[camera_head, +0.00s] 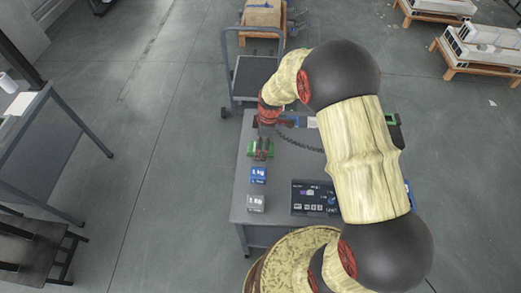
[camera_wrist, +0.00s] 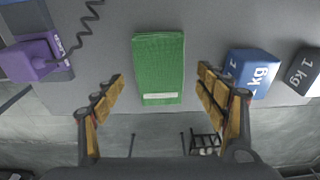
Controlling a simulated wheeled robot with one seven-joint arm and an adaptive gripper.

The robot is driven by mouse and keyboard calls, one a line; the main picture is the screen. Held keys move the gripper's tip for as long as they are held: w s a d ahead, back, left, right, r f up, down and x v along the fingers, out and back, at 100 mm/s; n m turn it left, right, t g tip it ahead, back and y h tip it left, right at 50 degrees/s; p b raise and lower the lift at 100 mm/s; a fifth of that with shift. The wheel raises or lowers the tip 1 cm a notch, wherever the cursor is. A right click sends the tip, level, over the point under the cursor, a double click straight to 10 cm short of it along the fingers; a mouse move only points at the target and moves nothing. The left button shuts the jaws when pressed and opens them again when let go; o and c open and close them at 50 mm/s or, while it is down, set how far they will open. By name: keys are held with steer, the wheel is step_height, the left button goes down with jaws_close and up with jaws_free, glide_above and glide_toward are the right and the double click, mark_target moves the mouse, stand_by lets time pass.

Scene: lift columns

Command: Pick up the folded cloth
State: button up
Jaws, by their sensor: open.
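The folded cloth (camera_wrist: 158,66) is a green rectangle with a pale label strip near its lower end. It lies flat on the grey table and sits between my open fingers in the wrist view. My gripper (camera_wrist: 160,92) is open and empty, with one finger on each side of the cloth and apart from it. In the head view the cloth (camera_head: 268,149) shows as a small green patch, partly covered by my dark fingers. My gripper (camera_head: 261,148) is over it near the table's left edge.
A blue 1 kg weight (camera_wrist: 252,74) stands right of the cloth, with a grey 1 kg weight (camera_wrist: 302,72) beyond. A purple object (camera_wrist: 36,60) and a coiled black cord (camera_wrist: 88,22) are on the left. A black panel (camera_head: 314,198) lies on the table (camera_head: 243,190).

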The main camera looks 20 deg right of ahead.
steer(key=shift+f, duration=0.8)
steer(key=shift+c, duration=0.6)
steer(key=shift+r, duration=0.1)
steer(key=c, duration=1.1)
